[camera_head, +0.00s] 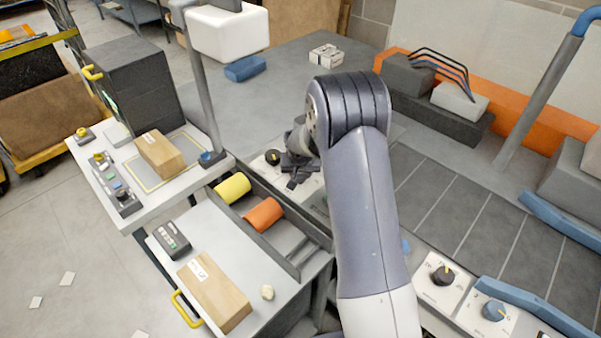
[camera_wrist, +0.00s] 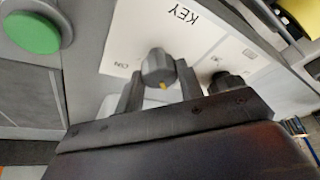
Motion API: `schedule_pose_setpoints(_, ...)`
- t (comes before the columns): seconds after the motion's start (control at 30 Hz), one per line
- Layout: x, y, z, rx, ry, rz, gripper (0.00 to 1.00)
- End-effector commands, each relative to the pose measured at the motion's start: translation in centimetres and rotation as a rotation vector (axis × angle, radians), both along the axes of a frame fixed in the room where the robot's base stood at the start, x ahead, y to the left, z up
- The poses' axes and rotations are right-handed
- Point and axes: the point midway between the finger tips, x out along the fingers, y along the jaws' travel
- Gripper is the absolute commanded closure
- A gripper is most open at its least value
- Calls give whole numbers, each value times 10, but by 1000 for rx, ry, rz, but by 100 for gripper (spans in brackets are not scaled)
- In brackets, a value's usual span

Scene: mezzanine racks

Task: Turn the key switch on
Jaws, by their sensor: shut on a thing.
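The key switch (camera_wrist: 157,66) is a dark grey knob with a small yellow mark, on a white plate (camera_wrist: 205,42) lettered KEY and ON. Both words read upside down in the wrist view. The yellow mark is at the lower edge of the knob, and the ON lettering is to its left. My gripper (camera_wrist: 160,88) is shut on the knob, one finger on each side. In the head view my gripper (camera_head: 298,172) is down at the panel behind my arm, and the key switch cannot be made out there.
A green button (camera_wrist: 32,33) is left of the plate and another dark knob (camera_wrist: 225,80) is close on the right. In the head view a black knob (camera_head: 272,157) stands beside my gripper. A grey post (camera_head: 203,95) rises at the left.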

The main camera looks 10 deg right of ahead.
Motion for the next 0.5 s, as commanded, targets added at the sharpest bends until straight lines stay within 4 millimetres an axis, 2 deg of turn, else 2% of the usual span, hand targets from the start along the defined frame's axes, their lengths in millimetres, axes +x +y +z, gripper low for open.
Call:
schedule_pose_setpoints(0.27,1,1,-3,0,-2,-48,87)
schedule_pose_setpoints(0.5,1,2,-7,0,-4,-195,87)
